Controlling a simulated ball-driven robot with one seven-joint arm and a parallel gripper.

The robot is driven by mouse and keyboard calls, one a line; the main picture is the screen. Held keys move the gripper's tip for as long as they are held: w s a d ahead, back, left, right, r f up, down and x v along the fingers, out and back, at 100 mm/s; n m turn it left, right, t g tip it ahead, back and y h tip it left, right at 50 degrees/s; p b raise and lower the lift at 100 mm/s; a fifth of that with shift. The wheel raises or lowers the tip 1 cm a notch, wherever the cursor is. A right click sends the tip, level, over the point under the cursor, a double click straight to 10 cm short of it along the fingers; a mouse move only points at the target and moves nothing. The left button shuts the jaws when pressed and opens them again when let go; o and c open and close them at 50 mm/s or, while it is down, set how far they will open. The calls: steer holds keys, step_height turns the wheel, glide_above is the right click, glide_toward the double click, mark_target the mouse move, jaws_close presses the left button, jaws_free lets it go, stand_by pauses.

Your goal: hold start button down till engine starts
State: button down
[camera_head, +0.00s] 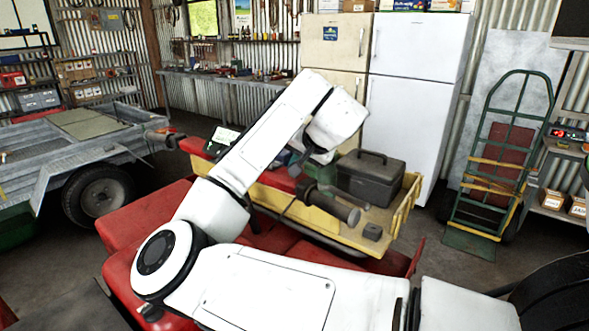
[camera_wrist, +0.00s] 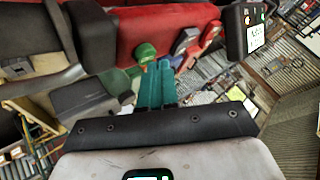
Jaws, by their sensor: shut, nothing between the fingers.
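My gripper (camera_wrist: 156,72) shows in the wrist view as teal fingers pressed together, with nothing between them. Its tips are at or close to a small green rounded part (camera_wrist: 146,50) with a bit of yellow below it. I cannot tell whether this is the start button, or whether the tips touch it. Behind is a red body panel (camera_wrist: 165,28). In the head view, the red quad (camera_head: 125,222) sits under my white arm, with a dark handlebar grip (camera_head: 340,209) at right. My arm hides the middle of the handlebar, and the fingertips are not clear there.
A yellow-sided trailer or cart (camera_head: 404,205) stands beyond the quad with a dark toolbox (camera_head: 371,178) on it. A grey trailer (camera_head: 60,150) is at left. A white fridge (camera_head: 415,100) and a green hand truck (camera_head: 505,150) stand behind. A black display unit (camera_wrist: 248,30) is near the gripper.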

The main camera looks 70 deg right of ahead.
steer(key=shift+r, duration=0.45)
steer(key=shift+r, duration=0.1)
step_height(320, 180, up, 5)
steer(key=p, duration=0.4)
steer(key=shift+p, duration=0.35)
